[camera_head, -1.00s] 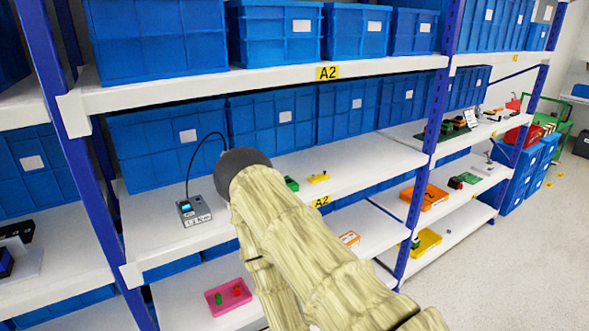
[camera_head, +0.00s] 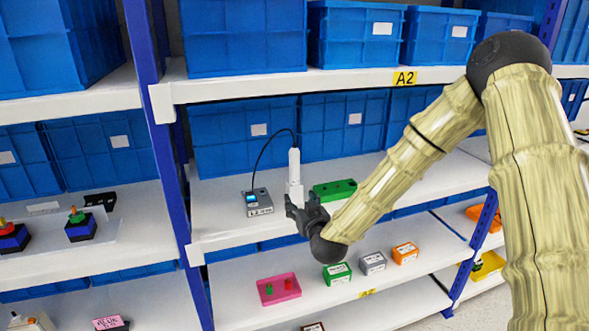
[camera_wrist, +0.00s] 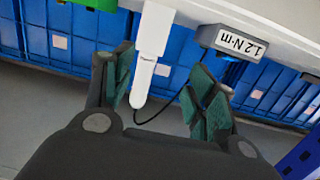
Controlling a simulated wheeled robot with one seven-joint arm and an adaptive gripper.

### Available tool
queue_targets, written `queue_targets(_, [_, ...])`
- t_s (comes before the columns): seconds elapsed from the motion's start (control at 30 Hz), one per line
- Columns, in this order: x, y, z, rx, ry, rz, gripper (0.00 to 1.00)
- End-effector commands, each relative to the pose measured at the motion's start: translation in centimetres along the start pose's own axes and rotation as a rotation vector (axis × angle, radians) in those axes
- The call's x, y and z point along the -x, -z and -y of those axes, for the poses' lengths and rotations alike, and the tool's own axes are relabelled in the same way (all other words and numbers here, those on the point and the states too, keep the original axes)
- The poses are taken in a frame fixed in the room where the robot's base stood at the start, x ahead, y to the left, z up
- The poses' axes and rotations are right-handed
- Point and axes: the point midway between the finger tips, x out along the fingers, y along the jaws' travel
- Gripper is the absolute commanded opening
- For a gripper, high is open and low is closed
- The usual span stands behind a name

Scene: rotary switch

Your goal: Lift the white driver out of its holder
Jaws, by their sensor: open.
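The white driver (camera_head: 294,162) stands upright on the shelf, with its lower part in a wider white holder (camera_head: 294,187). A black cable loops from the driver's top to a grey controller box (camera_head: 258,202). My gripper (camera_head: 303,207) is in front of the holder and low beside it. In the wrist view, which is upside down, the driver (camera_wrist: 145,75) lies between the open fingers of my gripper (camera_wrist: 165,72), closer to the left finger. The holder (camera_wrist: 154,30) is beyond the fingertips. Contact with the fingers cannot be told.
Blue bins (camera_head: 243,135) stand close behind. The upper shelf (camera_head: 290,82) is overhead. The shelf below holds a pink tray (camera_head: 279,290) and several small boxes.

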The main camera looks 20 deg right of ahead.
Motion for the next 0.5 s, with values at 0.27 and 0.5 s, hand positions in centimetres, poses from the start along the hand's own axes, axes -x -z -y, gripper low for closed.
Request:
queue_targets(0.27, [-1.9,6.5,-1.6,0.006,-0.043,-0.125,0.57])
queue_targets(0.5, [-5.2,6.9,-1.8,0.006,-0.043,-0.124,0.57])
